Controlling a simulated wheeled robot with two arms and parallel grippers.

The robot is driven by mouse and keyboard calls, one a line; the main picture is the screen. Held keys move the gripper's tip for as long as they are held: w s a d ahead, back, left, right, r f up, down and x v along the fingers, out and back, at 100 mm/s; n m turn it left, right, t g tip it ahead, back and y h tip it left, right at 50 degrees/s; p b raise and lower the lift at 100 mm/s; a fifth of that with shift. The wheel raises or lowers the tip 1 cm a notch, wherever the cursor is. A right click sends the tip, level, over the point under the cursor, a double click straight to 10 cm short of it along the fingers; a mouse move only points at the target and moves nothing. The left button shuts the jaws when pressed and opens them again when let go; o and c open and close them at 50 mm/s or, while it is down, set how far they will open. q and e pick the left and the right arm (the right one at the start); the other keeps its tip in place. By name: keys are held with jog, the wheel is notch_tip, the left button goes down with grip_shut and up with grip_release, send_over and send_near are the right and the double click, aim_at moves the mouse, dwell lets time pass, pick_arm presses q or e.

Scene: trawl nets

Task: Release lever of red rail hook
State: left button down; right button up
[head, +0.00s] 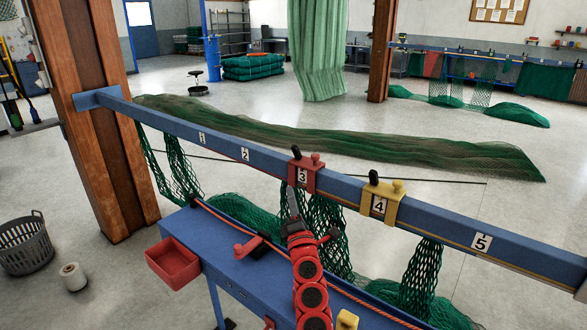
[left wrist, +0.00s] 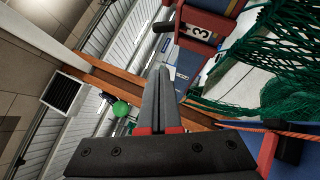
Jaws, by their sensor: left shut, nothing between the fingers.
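The red rail hook (head: 304,178), with the number 3 plate, sits over the blue rail (head: 250,154). On its top are a black-knobbed lever (head: 296,152) and a red knob (head: 316,159). Green netting hangs below it. The hook (left wrist: 205,20) and its black lever grip (left wrist: 162,27) also show at the top of the left wrist view. My left gripper (head: 291,189) is shut and empty, pointing up just below and left of the hook. In the left wrist view its fingertips (left wrist: 163,72) end below the lever grip, apart from it. My right gripper is not in view.
A yellow hook (head: 380,203) with number 4 sits right along the rail. The blue bench (head: 222,262) below carries a red lever clamp (head: 248,247), rope and netting. A red bin (head: 173,263) hangs at its left. A wooden post (head: 95,120) stands at the rail's left end.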

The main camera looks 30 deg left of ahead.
aim_at(292, 150)
pick_arm(q)
jog(key=p+x, duration=0.1)
jog(key=x, duration=0.3)
jog(key=d+p+x, duration=0.1)
jog(key=x, duration=0.3)
jog(key=w+r+p+x, duration=0.1)
jog(key=x, duration=0.2)
jog(key=shift+w+r, duration=0.1)
jog(key=shift+w, duration=0.2)
jog(key=shift+w+r, duration=0.15)
jog(key=shift+w, duration=0.4)
jog(key=shift+w, duration=0.15)
